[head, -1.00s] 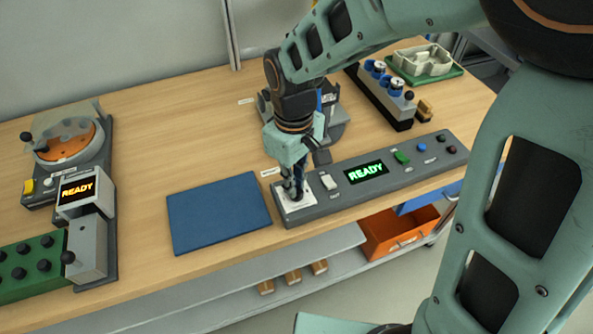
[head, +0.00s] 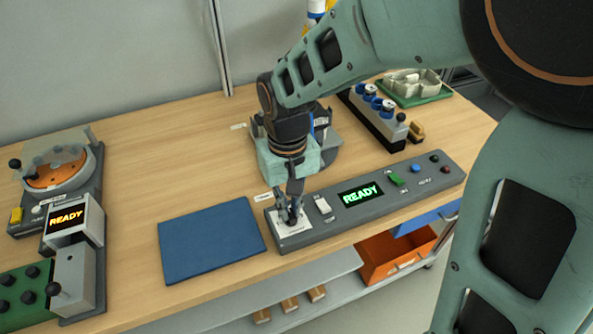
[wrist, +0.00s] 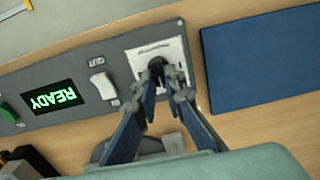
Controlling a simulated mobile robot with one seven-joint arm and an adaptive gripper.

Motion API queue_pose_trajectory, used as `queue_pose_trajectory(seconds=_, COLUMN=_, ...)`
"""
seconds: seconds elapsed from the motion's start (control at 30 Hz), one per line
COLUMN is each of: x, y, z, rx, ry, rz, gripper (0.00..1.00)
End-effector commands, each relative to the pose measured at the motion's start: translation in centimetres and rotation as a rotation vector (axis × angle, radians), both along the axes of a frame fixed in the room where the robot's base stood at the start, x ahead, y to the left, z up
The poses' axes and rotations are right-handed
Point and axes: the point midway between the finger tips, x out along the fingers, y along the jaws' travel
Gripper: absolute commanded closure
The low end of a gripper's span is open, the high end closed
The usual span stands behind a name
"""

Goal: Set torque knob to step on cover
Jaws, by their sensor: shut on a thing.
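The torque knob sits on a white dial plate (head: 294,231) at the left end of the grey control panel (head: 331,217). In the wrist view the dark knob (wrist: 156,68) shows between the fingertips. My gripper (head: 291,215) points down over the plate and is shut on the knob; it also shows in the wrist view (wrist: 164,82). The fingers hide most of the knob, and I cannot read which step it points to. A green READY display (head: 361,193) is lit on the panel beside a white rocker switch (head: 323,206).
A blue mat (head: 211,242) lies left of the panel. Farther right on the panel are a green switch (head: 397,179) and several buttons. A station with an orange READY screen (head: 68,218) stands at the left. An orange bin (head: 392,259) is below the table.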

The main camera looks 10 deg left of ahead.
Motion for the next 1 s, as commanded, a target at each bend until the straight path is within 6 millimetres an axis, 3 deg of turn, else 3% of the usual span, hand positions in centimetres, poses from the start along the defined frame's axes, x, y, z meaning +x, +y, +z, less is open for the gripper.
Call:
queue_pose_trajectory(seconds=0.27, x=0.1, y=0.0, z=0.1, rx=0.001, ry=-0.002, rz=0.001, gripper=1.0)
queue_pose_trajectory(seconds=0.3, x=0.1, y=0.0, z=0.1, rx=0.001, ry=-0.002, rz=0.001, gripper=0.87)
queue_pose_trajectory(seconds=0.43, x=0.0, y=0.0, z=0.1, rx=0.001, ry=-0.002, rz=0.001, gripper=0.72)
queue_pose_trajectory(seconds=0.77, x=0.1, y=0.0, z=0.3, rx=0.001, ry=-0.002, rz=0.001, gripper=0.72)
queue_pose_trajectory(seconds=1.0, x=0.2, y=0.1, z=4.1, rx=0.003, ry=-0.007, rz=0.0, gripper=0.72)
